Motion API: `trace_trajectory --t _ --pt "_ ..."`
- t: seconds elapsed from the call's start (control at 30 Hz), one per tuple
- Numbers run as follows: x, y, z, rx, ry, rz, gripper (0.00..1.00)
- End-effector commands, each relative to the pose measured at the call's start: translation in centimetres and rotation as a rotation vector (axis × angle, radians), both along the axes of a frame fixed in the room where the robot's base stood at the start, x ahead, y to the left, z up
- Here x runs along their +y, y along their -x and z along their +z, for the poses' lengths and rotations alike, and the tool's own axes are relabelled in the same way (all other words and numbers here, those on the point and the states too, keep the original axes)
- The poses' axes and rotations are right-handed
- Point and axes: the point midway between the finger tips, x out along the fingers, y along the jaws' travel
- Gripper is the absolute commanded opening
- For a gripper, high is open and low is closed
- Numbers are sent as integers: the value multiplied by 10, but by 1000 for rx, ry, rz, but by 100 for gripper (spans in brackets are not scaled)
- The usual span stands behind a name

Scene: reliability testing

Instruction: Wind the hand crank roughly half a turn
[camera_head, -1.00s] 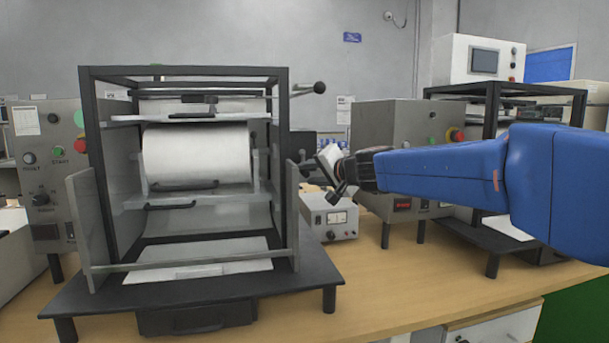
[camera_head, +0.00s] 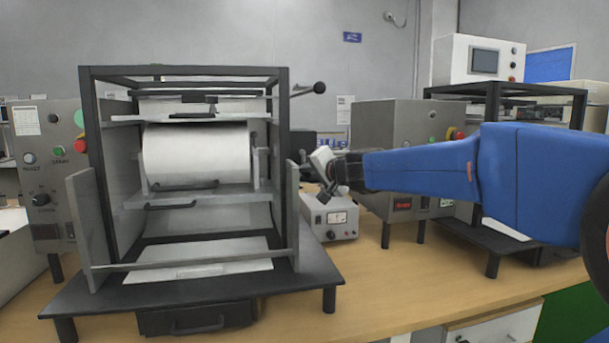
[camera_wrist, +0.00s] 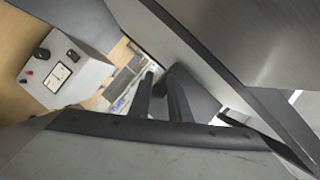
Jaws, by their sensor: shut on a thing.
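The machine (camera_head: 284,135) with a black frame and a white roller (camera_head: 197,155) stands on the bench at left. My gripper (camera_head: 318,172) is at its right side, level with the roller, reaching in from the right. It is shut on a small dark part there, which appears to be the crank handle; it is mostly hidden by my gripper. In the wrist view, my two dark fingers (camera_wrist: 160,92) point at the machine's grey side plate. The crank's arm and exact angle cannot be made out.
A black ball-ended lever (camera_head: 319,88) sticks out above my gripper. A grey meter box (camera_head: 330,219) stands just below; it also shows in the wrist view (camera_wrist: 62,72). A grey control box (camera_head: 385,140) and another framed machine (camera_head: 492,105) stand at right. The bench front (camera_head: 400,285) is clear.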

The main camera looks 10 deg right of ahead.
Motion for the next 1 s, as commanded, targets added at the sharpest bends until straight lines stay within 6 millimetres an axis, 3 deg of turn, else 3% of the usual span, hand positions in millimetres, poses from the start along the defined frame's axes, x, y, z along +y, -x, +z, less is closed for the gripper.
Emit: trace_trajectory --t 0.7,1.0 --pt "20 0 4 1 -365 0 0" --pt "22 0 6 -1 -410 -2 0"
